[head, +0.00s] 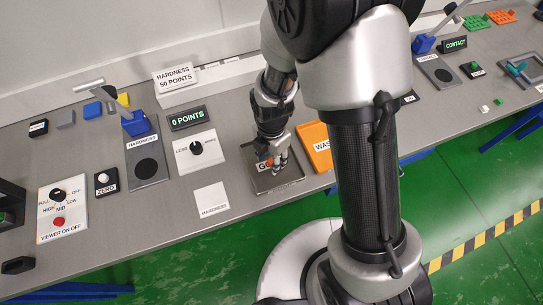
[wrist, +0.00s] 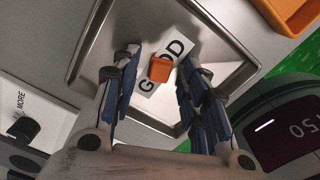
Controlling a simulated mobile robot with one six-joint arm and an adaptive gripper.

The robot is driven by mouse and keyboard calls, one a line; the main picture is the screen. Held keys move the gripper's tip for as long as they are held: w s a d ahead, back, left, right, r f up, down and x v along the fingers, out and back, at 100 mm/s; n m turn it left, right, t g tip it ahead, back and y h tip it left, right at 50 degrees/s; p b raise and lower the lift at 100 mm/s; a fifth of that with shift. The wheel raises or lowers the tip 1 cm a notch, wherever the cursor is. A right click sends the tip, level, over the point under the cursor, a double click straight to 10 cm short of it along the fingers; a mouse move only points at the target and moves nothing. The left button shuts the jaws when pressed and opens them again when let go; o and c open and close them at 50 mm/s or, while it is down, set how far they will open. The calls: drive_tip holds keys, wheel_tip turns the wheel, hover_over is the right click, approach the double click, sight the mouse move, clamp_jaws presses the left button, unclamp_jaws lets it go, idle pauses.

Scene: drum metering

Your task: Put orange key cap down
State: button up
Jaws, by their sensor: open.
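The orange key cap (wrist: 160,70) rests on the white GOOD label inside the metal tray (wrist: 88,45). My gripper (wrist: 161,62) is open, with one blue-padded finger on each side of the cap and a visible gap to both. In the head view my gripper (head: 277,165) points down into the same tray (head: 288,186), and its fingers hide most of the cap there.
An orange WASTE tray (head: 318,155) stands just right of the metal tray. A white HARDNESS card (head: 210,199) and a LESS/MORE dial panel (head: 196,152) lie to the left. The bench's front edge is close by.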

wheel_tip(320, 180, up, 12)
drive_tip(key=p, duration=0.4)
wheel_tip(320, 180, up, 8)
drive_tip(key=r+m+t, duration=0.1)
drive_tip(key=m, duration=0.6)
hover_over(271, 161)
drive_tip(key=s+d, duration=0.1)
drive_tip(key=d, duration=0.3)
drive_tip(key=s+d+r+m+t, duration=0.1)
drive_tip(key=s+d+r+m, duration=0.2)
drive_tip(key=m, duration=0.6)
drive_tip(key=s+d+r+m+t, duration=0.2)
drive_tip(key=s+d+r+m, duration=0.2)
drive_tip(key=s+r+m, duration=0.4)
drive_tip(key=shift+s+r+m+t, duration=0.25)
drive_tip(key=shift+s+m+t, duration=0.05)
drive_tip(key=shift+s+m, duration=0.55)
drive_tip(key=shift+w, duration=0.1)
drive_tip(key=shift+f+b, duration=0.1)
drive_tip(key=shift+b, duration=0.25)
